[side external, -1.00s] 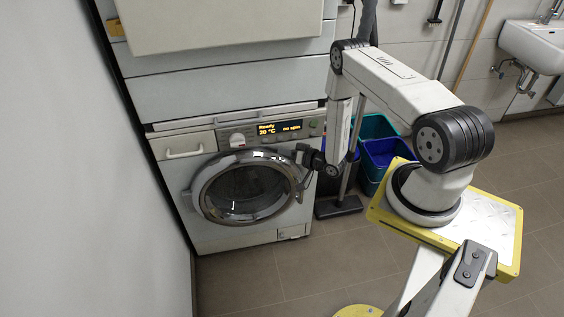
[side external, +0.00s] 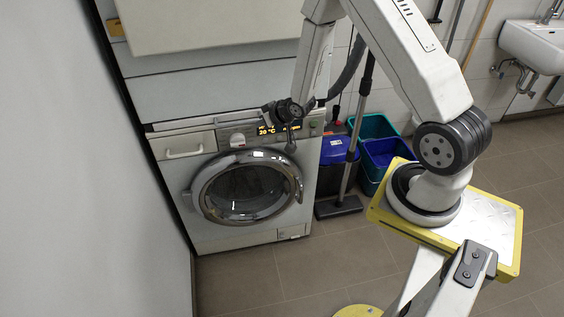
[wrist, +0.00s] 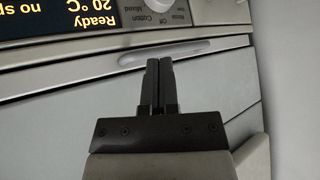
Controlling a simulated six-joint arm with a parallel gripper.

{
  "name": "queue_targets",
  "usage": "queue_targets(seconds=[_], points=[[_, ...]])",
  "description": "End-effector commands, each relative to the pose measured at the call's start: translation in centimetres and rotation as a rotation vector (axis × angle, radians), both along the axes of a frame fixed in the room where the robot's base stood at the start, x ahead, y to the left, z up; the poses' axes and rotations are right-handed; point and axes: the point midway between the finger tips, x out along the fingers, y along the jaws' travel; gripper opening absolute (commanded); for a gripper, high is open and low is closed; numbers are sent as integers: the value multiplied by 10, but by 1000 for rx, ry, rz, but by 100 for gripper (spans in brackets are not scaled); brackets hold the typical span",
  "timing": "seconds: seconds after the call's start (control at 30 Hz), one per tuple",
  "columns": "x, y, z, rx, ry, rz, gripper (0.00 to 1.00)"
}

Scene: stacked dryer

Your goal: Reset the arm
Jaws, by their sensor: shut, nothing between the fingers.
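My gripper (wrist: 157,62) is shut and empty, its two dark fingers together in the wrist view. In the side external view my gripper (side external: 291,146) is small and dark, in front of the upper right of the washing machine (side external: 240,237). The round glass door (side external: 246,190) of the machine looks closed. The control panel's lit display (side external: 266,131) is partly hidden by my wrist; in the wrist view the display (wrist: 60,20) reads "Ready 20 °C". Whether the gripper touches the machine cannot be told.
A white upper unit (side external: 210,22) is stacked above the machine. Blue bin (side external: 334,150) and blue crate (side external: 385,152) stand to its right, with a broom-like pole between them. A sink (side external: 535,45) hangs on the right wall.

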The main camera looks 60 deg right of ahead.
Motion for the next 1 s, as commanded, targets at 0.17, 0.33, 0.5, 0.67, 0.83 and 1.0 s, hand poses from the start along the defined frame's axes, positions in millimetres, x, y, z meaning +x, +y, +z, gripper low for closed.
queue_targets(seconds=[0.17, 0.33, 0.5, 0.67, 0.83, 1.0], points=[[-12, 21, 30, -41, 93, 27, 0], [-31, 42, 55, -69, 189, 52, 0], [-56, 64, 78, -86, 284, 84, 0], [-85, 85, 97, -94, 373, 119, 0], [-120, 107, 114, -93, 466, 164, 0], [-152, 124, 126, -86, 545, 207, 0]])
